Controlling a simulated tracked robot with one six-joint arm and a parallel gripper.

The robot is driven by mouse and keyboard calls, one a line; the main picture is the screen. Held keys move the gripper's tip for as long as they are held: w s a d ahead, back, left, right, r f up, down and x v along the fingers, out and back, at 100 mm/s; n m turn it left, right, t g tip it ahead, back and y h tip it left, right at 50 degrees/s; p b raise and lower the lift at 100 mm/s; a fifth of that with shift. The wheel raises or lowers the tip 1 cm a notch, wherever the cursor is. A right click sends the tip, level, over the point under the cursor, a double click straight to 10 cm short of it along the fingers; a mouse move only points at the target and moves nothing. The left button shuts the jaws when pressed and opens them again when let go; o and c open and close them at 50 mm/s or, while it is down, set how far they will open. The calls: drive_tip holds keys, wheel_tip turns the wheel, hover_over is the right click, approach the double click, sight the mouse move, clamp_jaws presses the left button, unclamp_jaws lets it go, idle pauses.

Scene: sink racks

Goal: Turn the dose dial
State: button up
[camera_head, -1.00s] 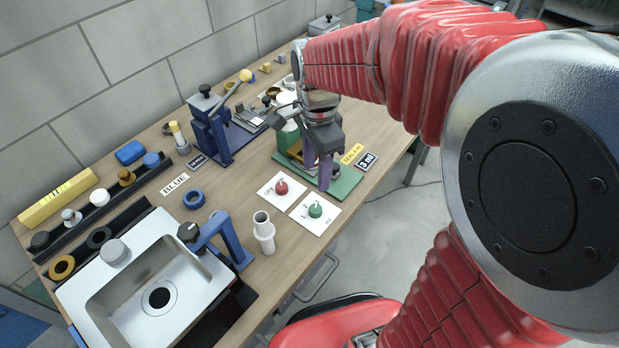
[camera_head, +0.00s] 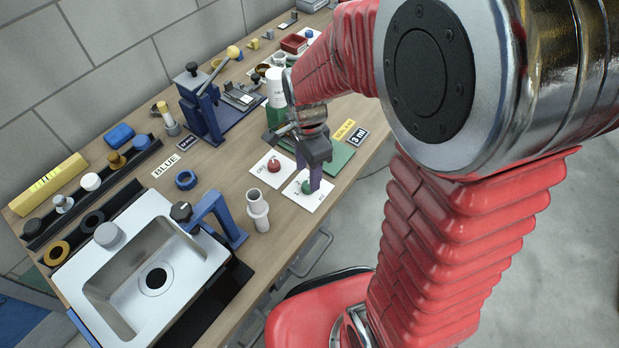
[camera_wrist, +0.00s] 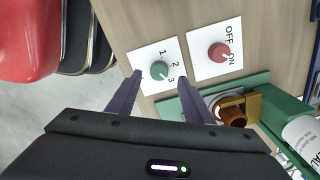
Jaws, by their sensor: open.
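The dose dial is a green knob (camera_wrist: 159,70) on a white card (camera_wrist: 148,56) marked 1, 2 and 3. In the head view the green knob (camera_head: 306,187) is partly hidden by a purple finger. A red knob (camera_wrist: 219,52) sits on a neighbouring card marked OFF and ON; it also shows in the head view (camera_head: 274,166). My gripper (camera_wrist: 161,82) is open and empty. Its fingertips show on either side of the green knob in the wrist view, seemingly just above the card. I cannot tell whether they touch the knob.
A green stand (camera_head: 341,157) with a white and green bottle (camera_head: 275,92) is just behind my gripper. A pale cylinder (camera_head: 258,211) stands at the left, near the sink (camera_head: 205,253).

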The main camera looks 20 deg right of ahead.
sight(308, 184)
drive_tip(key=shift+f, duration=2)
drive_tip(key=c, duration=1)
drive_tip(key=shift+d, duration=0.15)
drive_tip(key=shift+c, duration=0.3)
